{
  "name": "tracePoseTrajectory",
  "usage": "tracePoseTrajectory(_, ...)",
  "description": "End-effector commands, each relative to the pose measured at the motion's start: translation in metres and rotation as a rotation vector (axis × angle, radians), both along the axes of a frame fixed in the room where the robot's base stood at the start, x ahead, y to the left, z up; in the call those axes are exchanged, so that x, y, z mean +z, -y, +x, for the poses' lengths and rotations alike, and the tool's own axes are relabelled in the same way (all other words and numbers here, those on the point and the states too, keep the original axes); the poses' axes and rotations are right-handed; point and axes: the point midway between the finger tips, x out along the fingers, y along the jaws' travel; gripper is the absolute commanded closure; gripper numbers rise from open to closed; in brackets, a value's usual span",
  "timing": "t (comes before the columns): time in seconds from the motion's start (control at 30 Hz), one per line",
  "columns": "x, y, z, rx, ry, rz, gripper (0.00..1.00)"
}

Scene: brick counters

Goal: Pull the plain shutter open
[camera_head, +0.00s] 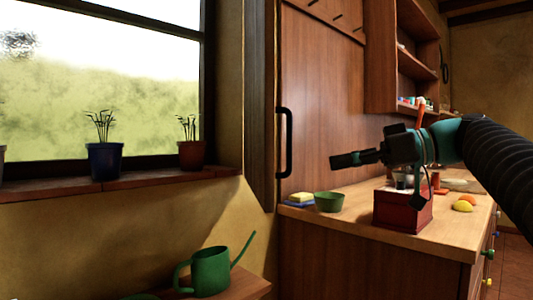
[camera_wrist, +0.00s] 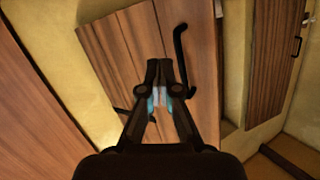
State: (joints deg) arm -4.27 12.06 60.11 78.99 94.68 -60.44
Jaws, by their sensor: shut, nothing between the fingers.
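A plain wooden panel (camera_head: 325,110), which looks like the shutter, stands upright behind the counter. It has a long black vertical handle (camera_head: 289,143) near its left edge. My gripper (camera_head: 342,160) is shut and empty, pointing left above the counter, to the right of the handle in the head view. In the wrist view my gripper (camera_wrist: 166,66) has its fingertips together in front of a wooden panel (camera_wrist: 115,45). A black bar handle (camera_wrist: 179,58) on that panel lies just right of the fingertips. I cannot tell how far apart they are.
The counter holds a green bowl (camera_head: 329,202), a yellow and blue sponge (camera_head: 299,199), a red box (camera_head: 403,210) and a lemon (camera_head: 462,206). Shelves (camera_head: 412,65) hang at the upper right. A green watering can (camera_head: 211,269) stands low at left, below the window sill.

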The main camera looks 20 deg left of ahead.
Motion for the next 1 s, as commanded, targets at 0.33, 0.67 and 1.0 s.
tracePoseTrajectory(0.33,-0.156,-0.074,-0.069,-0.14,-0.241,-0.616,1.0)
tracePoseTrajectory(0.67,-0.233,-0.078,-0.112,-0.247,-0.025,-1.14,1.0)
tracePoseTrajectory(1.0,-0.207,-0.095,-0.116,-0.399,0.449,-1.491,1.0)
